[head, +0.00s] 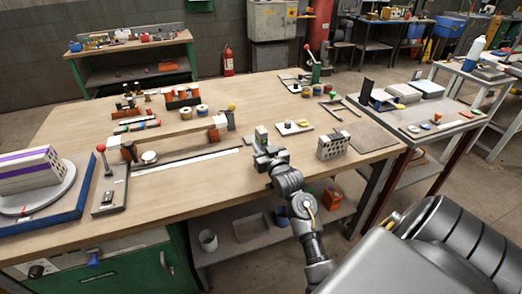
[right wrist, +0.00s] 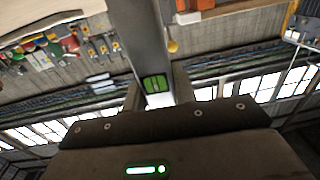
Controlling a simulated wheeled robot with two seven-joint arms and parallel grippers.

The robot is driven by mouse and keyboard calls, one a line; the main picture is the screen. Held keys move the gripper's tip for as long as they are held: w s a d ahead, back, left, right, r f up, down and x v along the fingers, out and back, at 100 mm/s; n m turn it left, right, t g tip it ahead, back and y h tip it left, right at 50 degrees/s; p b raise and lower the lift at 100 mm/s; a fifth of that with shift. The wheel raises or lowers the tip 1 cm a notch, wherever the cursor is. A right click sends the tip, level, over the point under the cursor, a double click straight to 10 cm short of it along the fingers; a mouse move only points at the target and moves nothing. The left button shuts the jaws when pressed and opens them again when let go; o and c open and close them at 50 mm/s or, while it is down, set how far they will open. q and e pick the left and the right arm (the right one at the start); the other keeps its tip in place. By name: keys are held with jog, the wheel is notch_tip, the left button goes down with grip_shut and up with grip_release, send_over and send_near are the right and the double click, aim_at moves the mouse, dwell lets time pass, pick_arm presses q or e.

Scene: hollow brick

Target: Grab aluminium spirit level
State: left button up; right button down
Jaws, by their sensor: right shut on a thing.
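The aluminium spirit level (right wrist: 150,40) is a long grey bar with a green vial in the right wrist view. It lies between the two fingers of my right gripper (right wrist: 157,95), which is shut on it. In the head view my right gripper (head: 266,154) is at the front edge of the wooden workbench, right of its middle. A small grey and green part of the level (head: 261,134) shows just beyond the fingers; most of its length cannot be made out there. Whether it touches the bench is unclear. My left gripper is not in view.
A hollow brick (head: 334,146) stands right of my right gripper. A long pale strip (head: 190,161) lies to the left. A turntable (head: 35,205) carries another block at far left. A small board (head: 293,127) lies behind the gripper.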

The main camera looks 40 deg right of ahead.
jog(key=shift+r, duration=0.65)
pick_arm(q)
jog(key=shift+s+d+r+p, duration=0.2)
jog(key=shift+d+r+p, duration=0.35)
jog(key=shift+p, duration=0.05)
pick_arm(e)
jog(key=s+a+r, duration=0.1)
jog(key=s+r, duration=1)
jog(key=s, duration=0.3)
jog(key=shift+a+r, duration=0.2)
jog(key=shift+r, duration=0.2)
